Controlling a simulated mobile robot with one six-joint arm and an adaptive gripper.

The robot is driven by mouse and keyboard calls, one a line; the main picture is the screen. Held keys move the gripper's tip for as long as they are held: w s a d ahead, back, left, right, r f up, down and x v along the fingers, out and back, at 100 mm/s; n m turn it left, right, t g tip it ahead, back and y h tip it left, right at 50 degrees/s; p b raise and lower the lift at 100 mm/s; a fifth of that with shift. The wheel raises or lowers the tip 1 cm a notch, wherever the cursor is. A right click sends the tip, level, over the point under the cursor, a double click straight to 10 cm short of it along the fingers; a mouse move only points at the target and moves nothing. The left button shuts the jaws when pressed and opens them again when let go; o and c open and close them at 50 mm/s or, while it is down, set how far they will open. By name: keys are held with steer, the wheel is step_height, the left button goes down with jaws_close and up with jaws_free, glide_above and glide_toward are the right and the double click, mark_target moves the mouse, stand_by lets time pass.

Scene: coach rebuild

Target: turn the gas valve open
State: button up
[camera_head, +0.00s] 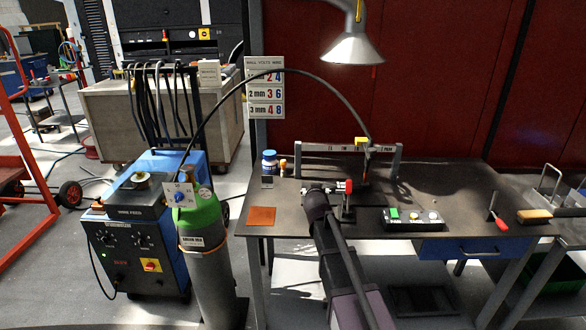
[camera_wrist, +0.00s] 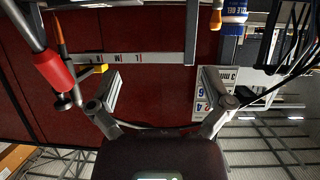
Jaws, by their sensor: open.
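The gas valve shows as a blue knob (camera_head: 179,197) on a white dial plate, in front of the green shoulder of a grey gas bottle (camera_head: 205,265) at the left of the workbench. My gripper (camera_head: 325,187) is over the bench, well to the right of the valve. In the wrist view my gripper (camera_wrist: 158,82) has its two fingers wide apart with nothing between them. The valve cannot be made out in the wrist view.
A blue welding machine (camera_head: 140,240) stands left of the bottle. A black hose arches above the bench (camera_head: 460,190). A red-handled tool (camera_wrist: 52,70) is close beside my gripper. A button box (camera_head: 412,219) and an orange plate (camera_head: 262,216) lie on the bench.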

steer(key=s+d+f+g, duration=0.1)
steer(key=s+f, duration=0.1)
steer(key=s, duration=0.1)
steer(key=s+d+f+g, duration=0.1)
steer(key=s+f+g, duration=0.1)
steer(key=s, duration=0.1)
steer(key=s+d+f+g+b, duration=0.1)
steer(key=s+d+f, duration=0.1)
steer(key=s+f, duration=0.1)
steer(key=shift+s+m+h, duration=0.3)
steer(key=shift+s+h, duration=0.1)
steer(key=shift+s, duration=0.15)
steer(key=s+f+g+y+b, duration=0.1)
steer(key=s+f+g, duration=0.3)
steer(key=s, duration=0.8)
steer(key=s+f+n+g+y+b, duration=0.1)
steer(key=s+f+g, duration=0.2)
steer(key=s, duration=0.8)
steer(key=shift+s+d+f+n+g, duration=0.3)
steer(key=shift+s+f+g, duration=0.1)
steer(key=shift+g, duration=0.8)
steer(key=c, duration=0.6)
